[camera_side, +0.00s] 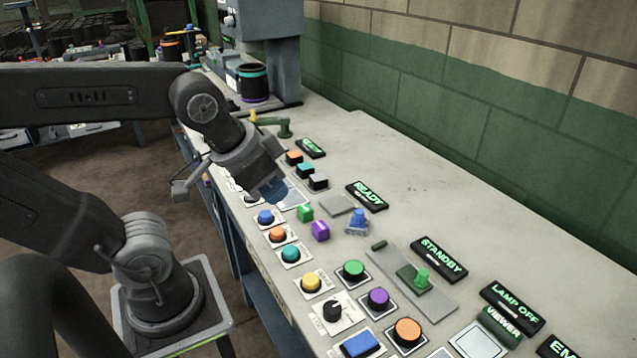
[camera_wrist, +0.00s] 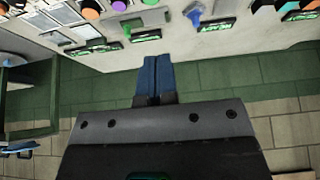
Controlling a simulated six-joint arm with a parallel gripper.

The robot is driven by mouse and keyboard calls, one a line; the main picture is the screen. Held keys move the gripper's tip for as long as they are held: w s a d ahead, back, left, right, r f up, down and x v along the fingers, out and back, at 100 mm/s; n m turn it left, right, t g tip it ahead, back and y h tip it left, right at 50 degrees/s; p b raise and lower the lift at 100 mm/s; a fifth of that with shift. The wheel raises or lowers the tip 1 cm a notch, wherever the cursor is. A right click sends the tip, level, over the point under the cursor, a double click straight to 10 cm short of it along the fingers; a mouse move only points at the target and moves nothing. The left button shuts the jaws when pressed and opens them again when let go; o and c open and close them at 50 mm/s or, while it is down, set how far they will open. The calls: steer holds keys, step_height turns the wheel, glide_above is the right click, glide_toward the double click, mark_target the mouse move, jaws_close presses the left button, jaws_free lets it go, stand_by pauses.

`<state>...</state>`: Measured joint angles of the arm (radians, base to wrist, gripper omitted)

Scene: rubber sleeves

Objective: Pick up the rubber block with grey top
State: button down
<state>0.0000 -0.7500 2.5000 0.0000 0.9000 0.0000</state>
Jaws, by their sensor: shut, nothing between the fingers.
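A small dark block with a grey top (camera_side: 318,181) stands on the bench in the side view. It is the nearest of a row with a teal-topped block (camera_side: 305,169) and an orange-topped block (camera_side: 294,157). My gripper (camera_side: 275,193) has blue fingers and is left of the grey-topped block, apart from it, over a pale square plate (camera_side: 295,199). In the wrist view the fingers (camera_wrist: 155,98) are together with nothing between them.
A lit READY sign (camera_side: 366,196) lies behind. Several buttons line the front, including a yellow one (camera_side: 311,281). The bench near the wall is largely clear.

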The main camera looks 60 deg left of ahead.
steer(key=c, duration=1.8)
jaws_free()
steer(key=shift+c, duration=0.2)
steer(key=o, duration=1.4)
steer(key=n+g+y, duration=0.2)
steer(key=n+g, duration=0.3)
steer(key=n, duration=1.2)
glide_above(318, 177)
steer(key=f, duration=1.1)
steer(key=d+f, duration=0.1)
steer(key=f, duration=0.5)
steer(key=shift+s+f, duration=0.1)
steer(key=shift+f, duration=0.1)
steer(key=shift+a+f, duration=0.15)
steer(key=shift+f, duration=0.8)
steer(key=shift+a+f, duration=0.2)
steer(key=shift+f, duration=0.75)
steer(key=shift+a+f, duration=0.15)
steer(key=shift+f, duration=0.8)
